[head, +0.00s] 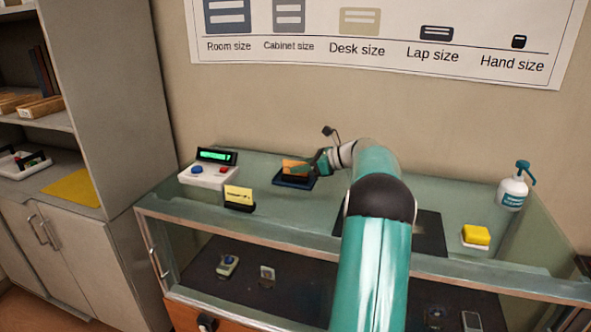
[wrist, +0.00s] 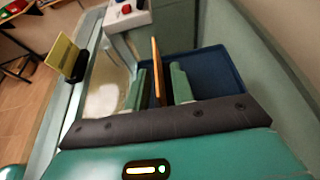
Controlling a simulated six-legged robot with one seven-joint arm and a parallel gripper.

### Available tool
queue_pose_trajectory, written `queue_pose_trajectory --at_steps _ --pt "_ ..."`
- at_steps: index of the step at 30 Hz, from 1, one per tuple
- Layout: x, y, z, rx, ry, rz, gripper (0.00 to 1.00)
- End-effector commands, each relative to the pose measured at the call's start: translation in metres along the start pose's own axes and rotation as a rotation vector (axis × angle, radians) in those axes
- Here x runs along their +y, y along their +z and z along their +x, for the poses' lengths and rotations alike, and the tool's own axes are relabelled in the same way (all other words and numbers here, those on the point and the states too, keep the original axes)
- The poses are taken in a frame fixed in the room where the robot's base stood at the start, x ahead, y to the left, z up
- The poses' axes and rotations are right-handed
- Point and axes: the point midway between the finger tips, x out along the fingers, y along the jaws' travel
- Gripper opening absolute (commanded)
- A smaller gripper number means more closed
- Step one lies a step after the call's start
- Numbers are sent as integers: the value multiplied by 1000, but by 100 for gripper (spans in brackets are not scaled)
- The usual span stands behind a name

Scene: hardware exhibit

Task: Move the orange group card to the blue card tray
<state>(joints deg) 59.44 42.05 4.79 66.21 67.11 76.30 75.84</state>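The orange group card (head: 295,167) is at the blue card tray (head: 292,183) on the glass counter. My gripper (head: 316,166) reaches the card from its right. In the wrist view, the card (wrist: 157,68) stands edge-on between the two green fingers of my gripper (wrist: 160,88), with narrow gaps beside it. The fingers look open around the card. The blue tray (wrist: 222,68) lies behind and below the fingers there. Whether the card's lower edge touches the tray is hidden.
A white box with buttons and a green display (head: 207,177) and a yellow card in a black holder (head: 239,197) stand left of the tray. A yellow block (head: 475,235) and a pump bottle (head: 513,190) are at the right. A cabinet (head: 110,110) stands left.

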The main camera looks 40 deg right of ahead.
Motion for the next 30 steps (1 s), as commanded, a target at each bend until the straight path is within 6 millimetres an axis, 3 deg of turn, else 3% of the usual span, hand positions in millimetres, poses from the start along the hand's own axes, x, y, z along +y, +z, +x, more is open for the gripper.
queue_pose_trajectory --at_steps 9,16,22,25,28,30 --pt "-1 0 -70 0 -4 -1 24" --pt "0 0 -98 0 -1 0 24" --pt "0 0 -101 1 0 -2 24" --pt "9 8 -91 20 14 -30 24" --pt "34 27 -67 74 48 -118 24" --pt "62 45 -44 129 86 -214 24"
